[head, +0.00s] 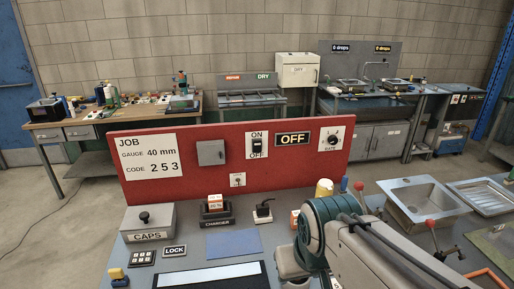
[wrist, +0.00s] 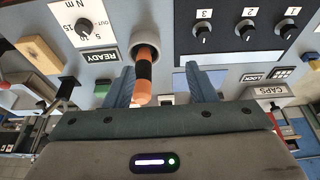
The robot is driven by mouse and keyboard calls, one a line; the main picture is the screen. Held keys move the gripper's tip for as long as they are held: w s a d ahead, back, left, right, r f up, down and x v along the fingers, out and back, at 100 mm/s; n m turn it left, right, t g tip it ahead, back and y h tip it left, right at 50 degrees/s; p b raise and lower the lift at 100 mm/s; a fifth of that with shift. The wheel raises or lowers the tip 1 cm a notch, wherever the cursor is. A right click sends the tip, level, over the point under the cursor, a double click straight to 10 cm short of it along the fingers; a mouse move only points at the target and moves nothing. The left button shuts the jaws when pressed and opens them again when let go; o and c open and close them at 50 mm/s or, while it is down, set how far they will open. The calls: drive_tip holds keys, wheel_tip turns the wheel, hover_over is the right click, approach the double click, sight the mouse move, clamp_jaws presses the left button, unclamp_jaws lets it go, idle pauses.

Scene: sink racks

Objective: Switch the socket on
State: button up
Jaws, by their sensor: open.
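A switch (head: 258,147) marked ON above and OFF below is on the red board (head: 205,192) in the head view. Its lever position is too small to tell. A sign (head: 292,139) beside it reads OFF. A small white socket (head: 237,180) is on the board below. A dark plug on a light block (head: 263,211) sits on the bench in front. My gripper (wrist: 160,69) is open in the wrist view. An orange rod with a black band (wrist: 143,84) stands in a round holder between the fingers, nearer the left one. In the head view my arm hides the gripper.
A RATE dial (head: 335,133) and a grey box (head: 211,153) are on the board. The wrist view shows numbered knobs (wrist: 246,29).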

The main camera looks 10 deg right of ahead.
drive_tip(key=shift+w+r, duration=0.15)
drive_tip(key=shift+w, duration=0.1)
drive_tip(key=c, duration=0.9)
drive_tip(key=w+r+m, duration=0.3)
drive_tip(key=w, duration=0.3)
drive_tip(key=w+r+m+b, duration=0.1)
drive_tip(key=w+r+m, duration=0.2)
drive_tip(key=w, duration=0.4)
drive_tip(key=w+r+m, duration=0.3)
drive_tip(key=w+r, duration=0.1)
drive_tip(key=w, duration=0.2)
drive_tip(key=shift+w+d+r+t, duration=0.25)
drive_tip(key=shift+w+d+t, duration=0.05)
drive_tip(key=shift+w, duration=0.05)
clamp_jaws()
drive_tip(key=w+r+m+b, duration=0.1)
drive_tip(key=w+r+m, duration=0.1)
drive_tip(key=w+m, duration=0.7)
drive_tip(key=shift+w+r+t+b, duration=0.25)
drive_tip(key=shift+w+t+b, duration=0.1)
drive_tip(key=shift+w, duration=4.05)
drive_tip(key=shift+a, duration=0.1)
